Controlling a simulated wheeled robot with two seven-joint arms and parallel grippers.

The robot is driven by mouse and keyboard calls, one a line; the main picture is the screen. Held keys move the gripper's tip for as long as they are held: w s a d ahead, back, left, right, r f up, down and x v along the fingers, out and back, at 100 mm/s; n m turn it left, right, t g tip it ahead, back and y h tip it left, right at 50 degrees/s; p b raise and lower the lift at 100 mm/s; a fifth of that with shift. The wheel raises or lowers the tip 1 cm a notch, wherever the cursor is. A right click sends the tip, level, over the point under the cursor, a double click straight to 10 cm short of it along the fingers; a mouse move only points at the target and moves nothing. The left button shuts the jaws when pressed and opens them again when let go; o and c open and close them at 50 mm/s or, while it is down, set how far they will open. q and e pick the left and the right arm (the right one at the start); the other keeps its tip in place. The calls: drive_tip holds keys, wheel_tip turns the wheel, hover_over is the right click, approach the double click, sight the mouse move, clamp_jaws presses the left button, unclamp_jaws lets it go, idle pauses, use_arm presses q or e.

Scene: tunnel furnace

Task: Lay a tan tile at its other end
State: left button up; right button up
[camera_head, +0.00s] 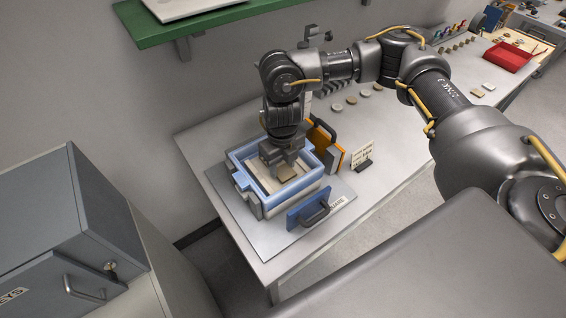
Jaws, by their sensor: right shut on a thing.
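A blue-framed open box, the tunnel furnace (243,177), stands on a grey plate on the table. Its inside is pale. My right gripper (284,166) reaches down into the open top of the furnace. It is shut on a small tan tile (286,173), which shows below the fingers. I cannot tell whether the tile touches the furnace floor. An orange door (325,139) stands open at the far end. A blue door (308,212) with a dark handle stands at the near end. My left gripper is out of view.
A small lettered card (361,154) stands right of the furnace. A grey cabinet (70,225) is at left, and a green shelf (200,22) hangs above.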

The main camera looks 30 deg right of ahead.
idle(0.4)
drive_tip(key=shift+f, duration=0.4)
drive_tip(key=o, duration=1.1)
drive_tip(key=shift+c, duration=0.2)
wheel_tip(320, 180, up, 11)
drive_tip(key=b, duration=0.2)
drive_tip(key=shift+f, duration=0.15)
